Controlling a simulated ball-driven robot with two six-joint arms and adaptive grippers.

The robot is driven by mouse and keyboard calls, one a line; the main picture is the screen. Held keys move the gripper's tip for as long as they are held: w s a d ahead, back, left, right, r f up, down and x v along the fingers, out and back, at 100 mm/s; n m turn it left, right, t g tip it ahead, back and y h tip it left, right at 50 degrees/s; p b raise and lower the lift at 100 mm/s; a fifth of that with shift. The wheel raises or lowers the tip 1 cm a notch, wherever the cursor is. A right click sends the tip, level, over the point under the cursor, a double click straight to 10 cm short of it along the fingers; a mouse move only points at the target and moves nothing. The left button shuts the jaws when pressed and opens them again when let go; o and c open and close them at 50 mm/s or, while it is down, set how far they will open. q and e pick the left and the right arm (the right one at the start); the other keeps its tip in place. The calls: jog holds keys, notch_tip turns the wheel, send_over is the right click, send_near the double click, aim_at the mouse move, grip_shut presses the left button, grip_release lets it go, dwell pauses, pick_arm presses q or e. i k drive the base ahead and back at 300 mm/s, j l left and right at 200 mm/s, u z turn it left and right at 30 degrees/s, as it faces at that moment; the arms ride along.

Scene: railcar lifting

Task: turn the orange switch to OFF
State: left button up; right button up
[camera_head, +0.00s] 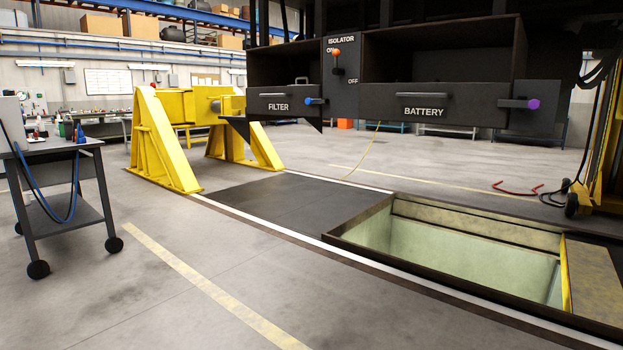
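The orange switch (336,53) is a small orange knob on a lever, on the dark isolator panel (340,75) of the raised railcar's underside. The panel is marked ISOLATOR at the top, ON at the upper left and OFF at the lower right. The orange knob is at the top, beside the ON mark, and partly covers it. Neither of my grippers shows in the head view.
Open FILTER (280,104) and BATTERY (430,106) boxes flank the panel, with blue and purple knobs. Below are a yellow stand (160,135) and an open floor pit (460,245). A wheeled cart (60,150) stands left. The front floor is clear.

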aim_at(336, 71)
jog(key=i+j+z, duration=0.4)
jog(key=i+j, duration=0.15)
jog(key=j, duration=0.15)
jog(key=i+j, duration=0.1)
jog(key=i+z, duration=0.05)
jog(key=i, duration=0.05)
